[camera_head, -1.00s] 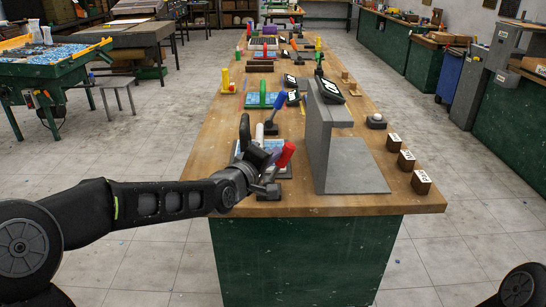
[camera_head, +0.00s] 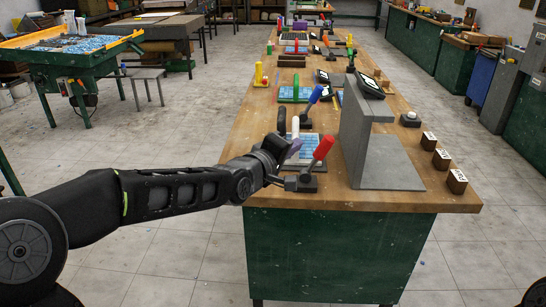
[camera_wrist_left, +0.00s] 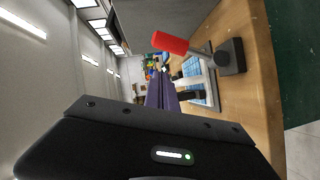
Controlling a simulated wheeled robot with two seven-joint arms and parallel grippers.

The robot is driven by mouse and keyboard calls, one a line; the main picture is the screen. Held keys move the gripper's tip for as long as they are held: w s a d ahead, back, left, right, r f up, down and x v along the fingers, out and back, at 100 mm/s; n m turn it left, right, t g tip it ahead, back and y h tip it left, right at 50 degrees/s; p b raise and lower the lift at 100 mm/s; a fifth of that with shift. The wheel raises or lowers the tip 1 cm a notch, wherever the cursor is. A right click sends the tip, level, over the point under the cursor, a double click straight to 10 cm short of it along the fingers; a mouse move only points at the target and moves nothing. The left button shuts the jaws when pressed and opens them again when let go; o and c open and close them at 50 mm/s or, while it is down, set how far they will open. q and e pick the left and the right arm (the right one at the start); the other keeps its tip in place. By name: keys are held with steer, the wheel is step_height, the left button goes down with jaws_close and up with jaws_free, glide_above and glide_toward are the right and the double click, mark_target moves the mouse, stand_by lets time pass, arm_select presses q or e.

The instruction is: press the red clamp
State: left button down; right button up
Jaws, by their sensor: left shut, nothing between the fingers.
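The red clamp (camera_head: 321,150) stands near the front edge of the wooden bench, left of the grey angled stand. Its red handle leans up and to the right from a dark base. In the left wrist view the red handle (camera_wrist_left: 170,43) lies beyond the fingers, with its metal arm and dark base (camera_wrist_left: 230,57) to the right. My left gripper (camera_head: 294,147) is shut and empty, just left of the red handle. In the left wrist view its purple fingers (camera_wrist_left: 161,91) are together and appear apart from the handle. My right gripper is out of view.
A grey L-shaped stand (camera_head: 357,140) rises right of the clamp. Behind the gripper are a white-handled clamp (camera_head: 295,127), a blue-handled one (camera_head: 315,95) and a green one (camera_head: 295,92). Several labelled wooden blocks (camera_head: 441,159) line the bench's right edge.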

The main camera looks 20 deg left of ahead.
arm_select(q)
steer(key=p+v, duration=0.1)
steer(key=v, duration=0.6)
steer(key=shift+r, duration=0.15)
steer(key=s+d+f+m+g, duration=0.1)
steer(key=s+f+m+g, duration=0.25)
steer(key=f, duration=1.05)
steer(key=s+d+f+m+g, duration=0.1)
steer(key=s+f+m+g, duration=0.2)
steer(key=f, duration=1.1)
steer(key=s+d+f+m+g, duration=0.1)
steer(key=s+d+f+g, duration=0.3)
steer(key=s+f, duration=0.7)
steer(key=s+d+f+m+g, duration=0.2)
steer(key=s+d+f+g, duration=0.2)
steer(key=s+f, duration=0.8)
steer(key=shift+s+d+f, duration=0.3)
steer(key=shift+s+d, duration=0.65)
steer(key=shift+s, duration=0.2)
